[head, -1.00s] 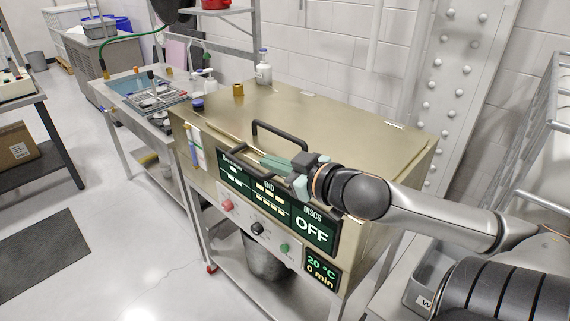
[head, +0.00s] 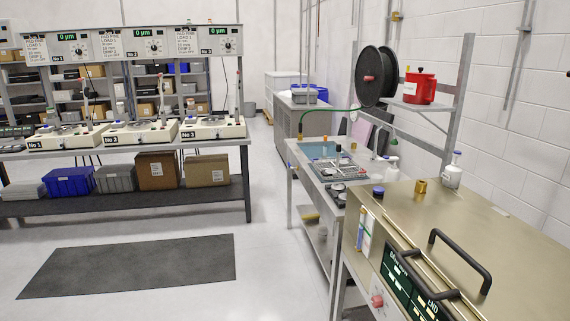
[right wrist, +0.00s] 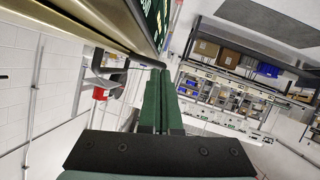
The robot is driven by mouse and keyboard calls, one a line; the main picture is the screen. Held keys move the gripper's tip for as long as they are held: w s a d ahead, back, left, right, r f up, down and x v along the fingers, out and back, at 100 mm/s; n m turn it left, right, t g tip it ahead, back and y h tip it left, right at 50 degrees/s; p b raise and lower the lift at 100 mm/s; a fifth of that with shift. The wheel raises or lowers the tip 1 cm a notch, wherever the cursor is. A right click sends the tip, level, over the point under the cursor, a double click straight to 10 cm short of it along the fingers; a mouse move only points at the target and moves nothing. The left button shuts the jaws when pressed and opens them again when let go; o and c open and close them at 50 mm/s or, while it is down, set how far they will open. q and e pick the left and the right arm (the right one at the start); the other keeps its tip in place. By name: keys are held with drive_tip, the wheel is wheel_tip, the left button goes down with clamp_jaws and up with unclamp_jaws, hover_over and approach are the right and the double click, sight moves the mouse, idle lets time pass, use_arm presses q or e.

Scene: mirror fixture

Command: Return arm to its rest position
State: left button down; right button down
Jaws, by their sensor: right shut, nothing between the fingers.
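My right gripper (right wrist: 157,78) shows in the right wrist view with its two green fingers together and nothing between them. The brass-coloured oven-like machine (right wrist: 88,22) runs close along the upper left of that view, with its dark display (right wrist: 156,20) near the fingertips. A black handle (right wrist: 107,62) shows to the left of the fingers; whether they touch it I cannot tell. In the head view the machine (head: 480,212) stands at the lower right with a black handle (head: 462,258) on it. Neither arm shows in the head view.
A bench (head: 245,146) with several numbered machines stands at the left. A dark mat (head: 130,265) lies on the open floor. A narrow side table (head: 300,172) adjoins the machine. A rack shelf (head: 420,104) holds a red pot (head: 420,88) beside a black reel (head: 375,76).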

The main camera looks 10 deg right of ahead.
drive_tip(key=s+a+f+m+g, duration=0.1)
drive_tip(key=s+a+f+g, duration=0.2)
drive_tip(key=f, duration=0.4)
drive_tip(key=s+a+f+g, duration=0.1)
drive_tip(key=s+f+g, duration=0.2)
drive_tip(key=s+f, duration=0.25)
drive_tip(key=s+a+f+n+g+y, duration=0.15)
drive_tip(key=s+a+f+g, duration=0.4)
drive_tip(key=a, duration=0.55)
drive_tip(key=w+a+f+t+y, duration=0.1)
drive_tip(key=a+f+t, duration=0.1)
drive_tip(key=f, duration=0.3)
drive_tip(key=w+a+f+t+y, duration=0.1)
drive_tip(key=w+a+f+t, duration=0.1)
drive_tip(key=f+t, duration=0.3)
drive_tip(key=shift+f, duration=0.65)
